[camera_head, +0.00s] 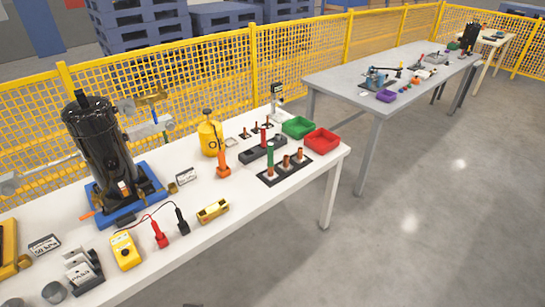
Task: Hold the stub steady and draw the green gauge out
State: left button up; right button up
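A green upright gauge (270,155) stands at the left end of a black base plate (285,181) on the white table. Its lower end meets a short copper stub (270,172) on that plate; how deep it sits cannot be told. Two more copper stubs (286,162) stand in a row to its right on the same plate, apart from the gauge. Neither of my grippers can be made out in this view, and nothing is seen holding the gauge or the stub.
Left of the plate stand an orange torch-like tool (223,163) and a yellow bottle (210,136). Behind it are a dark block (263,150), a green tray (298,127) and a red tray (321,140). The table's front edge (290,196) is close.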

aim_at(270, 145)
jog(key=u, duration=0.4)
jog(key=i+l+u, duration=0.25)
jog(key=l+u, duration=0.55)
jog(key=i+l+u, duration=0.15)
jog(key=l, duration=0.45)
jog(key=l+u, duration=0.1)
jog(key=l, duration=0.5)
jog(key=i+l, duration=0.1)
jog(key=l, duration=0.25)
jog(key=i+l, duration=0.15)
jog(key=l, duration=0.2)
jog(key=i+l, duration=0.1)
jog(key=l, duration=0.25)
jog(key=i+l, duration=0.3)
